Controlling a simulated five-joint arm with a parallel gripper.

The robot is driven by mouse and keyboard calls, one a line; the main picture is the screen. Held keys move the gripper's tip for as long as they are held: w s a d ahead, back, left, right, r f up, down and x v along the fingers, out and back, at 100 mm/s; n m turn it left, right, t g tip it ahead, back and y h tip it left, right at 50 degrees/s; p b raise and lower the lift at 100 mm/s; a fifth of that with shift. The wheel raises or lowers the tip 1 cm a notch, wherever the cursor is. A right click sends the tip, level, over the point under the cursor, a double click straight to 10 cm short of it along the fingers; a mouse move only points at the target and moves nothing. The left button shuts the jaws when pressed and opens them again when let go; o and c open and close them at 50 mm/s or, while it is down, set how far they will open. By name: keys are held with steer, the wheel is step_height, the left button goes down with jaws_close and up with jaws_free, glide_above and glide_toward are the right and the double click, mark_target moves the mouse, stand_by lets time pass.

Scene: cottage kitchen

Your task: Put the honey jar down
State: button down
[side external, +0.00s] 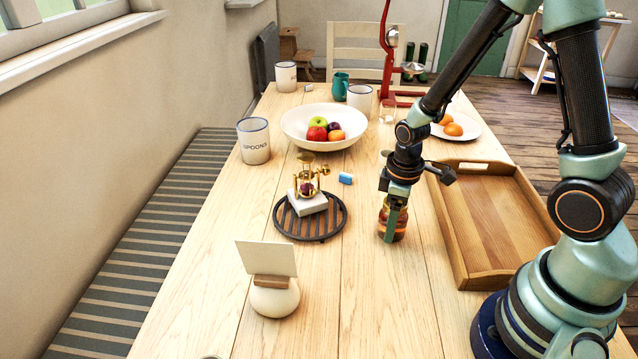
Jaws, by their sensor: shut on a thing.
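The honey jar (400,229) is a small amber jar at the middle right of the table, in the side external view. My gripper (392,218) points down and is shut on the jar, with a green finger across its front left side. The finger and the wrist hide part of the jar and its top. The jar looks upright. Its base is at or very near the tabletop; I cannot tell whether it touches.
A wooden tray (478,272) lies just right of the jar. A round black trivet (333,230) with a brass device (308,182) is to the left. A fruit bowl (296,135) stands behind. A card holder (274,300) stands front left. Table around the jar's front is clear.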

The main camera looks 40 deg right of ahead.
stand_by(0.3)
jaws_free()
steer(key=shift+f, duration=0.15)
steer(key=r, duration=1.2)
steer(key=shift+s+d+r, duration=0.1)
steer(key=shift+s+r, duration=0.1)
steer(key=s+a+r+m+t, duration=0.1)
steer(key=a+r+m+t, duration=0.1)
steer(key=r, duration=0.4)
steer(key=s+a+r+m+t, duration=0.1)
steer(key=s+r+m+t, duration=0.1)
steer(key=r+m+t, duration=0.1)
steer(key=shift+a+r+m, duration=0.35)
steer(key=shift+r+m, duration=0.15)
steer(key=shift+r, duration=0.85)
